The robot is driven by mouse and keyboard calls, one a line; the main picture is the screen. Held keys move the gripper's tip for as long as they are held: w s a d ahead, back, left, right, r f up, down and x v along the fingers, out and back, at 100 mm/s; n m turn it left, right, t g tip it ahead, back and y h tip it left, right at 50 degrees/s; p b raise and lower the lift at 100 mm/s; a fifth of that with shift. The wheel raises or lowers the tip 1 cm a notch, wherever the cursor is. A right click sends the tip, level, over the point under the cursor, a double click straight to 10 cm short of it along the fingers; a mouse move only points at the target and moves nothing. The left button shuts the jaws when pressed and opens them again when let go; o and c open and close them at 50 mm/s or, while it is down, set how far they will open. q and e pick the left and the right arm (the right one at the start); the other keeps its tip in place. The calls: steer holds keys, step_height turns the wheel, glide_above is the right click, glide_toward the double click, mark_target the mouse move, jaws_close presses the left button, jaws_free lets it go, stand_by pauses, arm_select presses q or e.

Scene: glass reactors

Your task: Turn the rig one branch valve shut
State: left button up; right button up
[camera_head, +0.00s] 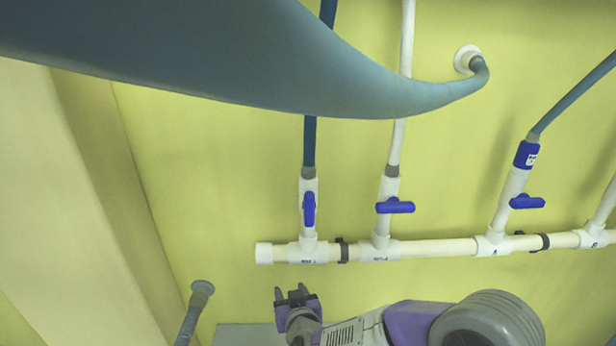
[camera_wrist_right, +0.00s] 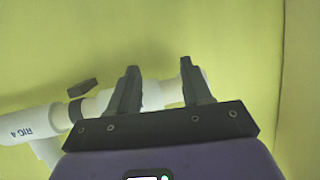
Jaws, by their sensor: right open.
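A white manifold pipe (camera_head: 440,248) runs across the lower wall with white branches rising from it. The leftmost branch valve has a blue handle (camera_head: 309,209) lying upright, along its branch. The second branch has a blue handle (camera_head: 395,206) lying level, across its branch. The leftmost tee label (camera_head: 308,261) is too blurred to read surely. My right gripper (camera_head: 291,291) is open and empty, below the pipe's left end in the head view. In the right wrist view its two dark fingers (camera_wrist_right: 160,65) stand apart, with white pipe behind them and no handle between them. My left gripper is out of view.
A tee marked RIG 4 or RIG A (camera_wrist_right: 27,133) shows in the wrist view. A third branch has a blue handle (camera_head: 527,202) across it. A thick blue-grey hose (camera_head: 400,98) hangs across the upper head view. A pipe stub (camera_head: 202,288) stands at lower left.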

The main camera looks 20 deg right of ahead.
step_height(320, 180, up, 16)
steer(key=s+d+m+t+h+p, duration=0.1)
steer(key=s+t+h+p, duration=0.1)
steer(key=t, duration=0.1)
steer(key=m+h+p, duration=0.1)
steer(key=h+p, duration=0.1)
glide_toward(310, 205)
steer(key=w, duration=0.4)
steer(key=shift+d+f+t, duration=0.2)
steer(key=shift+d+t, duration=0.2)
steer(key=shift+d, duration=0.2)
steer(key=x, duration=0.7)
steer(key=shift+f+p, duration=0.15)
steer(key=shift+p, duration=0.15)
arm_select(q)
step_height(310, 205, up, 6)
arm_select(e)
jaws_close()
